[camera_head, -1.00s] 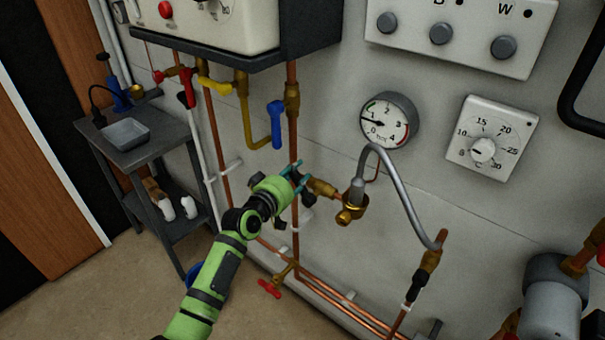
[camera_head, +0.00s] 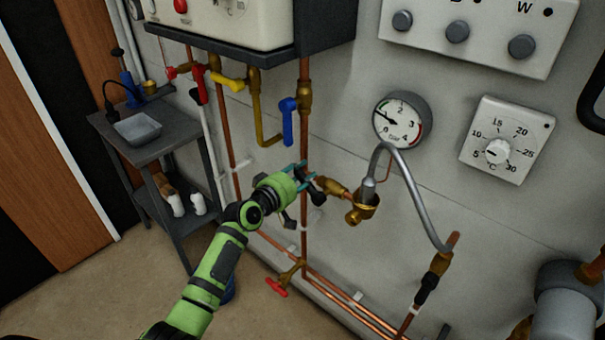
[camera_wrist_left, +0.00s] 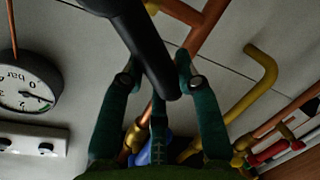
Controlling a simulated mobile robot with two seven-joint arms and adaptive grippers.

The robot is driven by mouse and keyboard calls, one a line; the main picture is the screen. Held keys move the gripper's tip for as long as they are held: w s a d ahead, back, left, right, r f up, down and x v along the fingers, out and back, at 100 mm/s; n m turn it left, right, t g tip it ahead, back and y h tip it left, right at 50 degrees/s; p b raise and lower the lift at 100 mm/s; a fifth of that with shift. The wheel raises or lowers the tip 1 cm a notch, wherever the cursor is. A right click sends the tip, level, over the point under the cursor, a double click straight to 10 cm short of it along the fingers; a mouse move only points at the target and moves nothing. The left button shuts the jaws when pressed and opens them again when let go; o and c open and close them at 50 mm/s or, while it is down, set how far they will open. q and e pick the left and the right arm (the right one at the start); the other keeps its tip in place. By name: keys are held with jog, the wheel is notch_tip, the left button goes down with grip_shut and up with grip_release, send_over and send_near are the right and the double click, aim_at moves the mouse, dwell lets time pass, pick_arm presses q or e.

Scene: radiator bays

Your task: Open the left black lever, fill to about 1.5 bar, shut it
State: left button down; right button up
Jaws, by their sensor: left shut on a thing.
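The left black lever (camera_head: 316,192) is on the brass valve at the left end of the grey hose (camera_head: 423,205). My left gripper (camera_head: 306,177) is at this lever. In the left wrist view the lever (camera_wrist_left: 147,48) runs as a thick black bar between the fingers (camera_wrist_left: 159,88), which are shut on it. The pressure gauge (camera_head: 402,119) is above the hose; its needle points to the upper left, near 1 bar, too small to read exactly. It also shows upside down in the wrist view (camera_wrist_left: 27,88). My right gripper is out of view.
A second black lever (camera_head: 427,288) is at the hose's right end. A blue lever (camera_head: 288,120), yellow lever (camera_head: 228,84) and red lever (camera_head: 199,88) hang under the boiler (camera_head: 230,22). A red tap (camera_head: 277,286) is low down. A grey trolley (camera_head: 160,155) stands left.

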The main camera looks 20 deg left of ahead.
pick_arm(q)
jog(key=c, duration=0.8)
grip_release()
jog(key=shift+a+f, duration=0.25)
jog(key=shift+c, duration=0.2)
jog(key=shift+d, duration=0.1)
jog(key=shift+s+r, duration=0.1)
jog(key=shift+s, duration=0.2)
jog(key=v, duration=1.1)
jog(key=shift+s+a, duration=0.15)
jog(key=shift+a, duration=0.1)
